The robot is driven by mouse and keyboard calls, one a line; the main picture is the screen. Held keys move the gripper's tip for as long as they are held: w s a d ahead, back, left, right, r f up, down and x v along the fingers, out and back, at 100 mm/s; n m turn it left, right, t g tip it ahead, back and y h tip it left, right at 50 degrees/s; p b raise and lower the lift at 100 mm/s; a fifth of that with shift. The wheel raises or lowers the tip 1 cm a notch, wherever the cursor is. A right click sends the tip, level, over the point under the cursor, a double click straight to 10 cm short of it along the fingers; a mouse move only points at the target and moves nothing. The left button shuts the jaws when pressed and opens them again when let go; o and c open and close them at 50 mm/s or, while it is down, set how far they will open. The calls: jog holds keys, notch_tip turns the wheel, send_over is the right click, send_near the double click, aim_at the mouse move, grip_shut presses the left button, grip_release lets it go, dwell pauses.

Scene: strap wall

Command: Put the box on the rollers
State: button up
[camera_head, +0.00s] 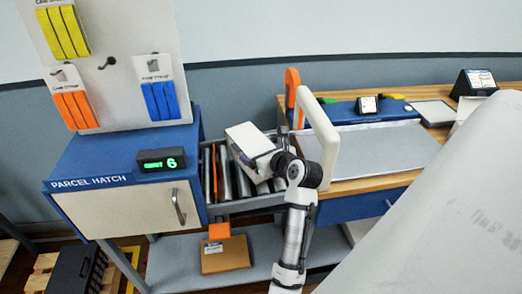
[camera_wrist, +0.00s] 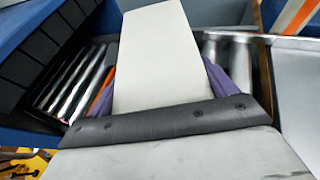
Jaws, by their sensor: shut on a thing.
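The white box (camera_head: 250,142) is in my gripper (camera_head: 277,160), over the rollers in the head view. It sits tilted, and I cannot tell whether it touches them. In the wrist view the pale box (camera_wrist: 155,55) fills the middle, between purple finger parts of my gripper (camera_wrist: 160,90). The grey metal rollers (camera_head: 222,180) lie in a tray between the blue cabinet and the wooden bench. In the wrist view, rollers (camera_wrist: 72,82) show to the left of the box and more to its right. The box hides the rollers beneath it.
The blue parcel hatch cabinet (camera_head: 120,160) stands left of the rollers, with a green display (camera_head: 161,161) on top. An orange arch (camera_head: 292,95) and a white frame (camera_head: 318,130) rise at the right. A brown parcel (camera_head: 226,254) lies on the lower shelf.

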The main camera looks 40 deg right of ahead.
jog(key=shift+f, duration=0.2)
dwell(0.4)
jog(key=o, duration=1)
jog(key=shift+c, duration=0.2)
jog(key=shift+s, duration=0.1)
jog(key=b+v, duration=0.2)
jog(key=v, duration=1.1)
jog(key=shift+s+b, duration=0.3)
jog(key=shift+b, duration=0.1)
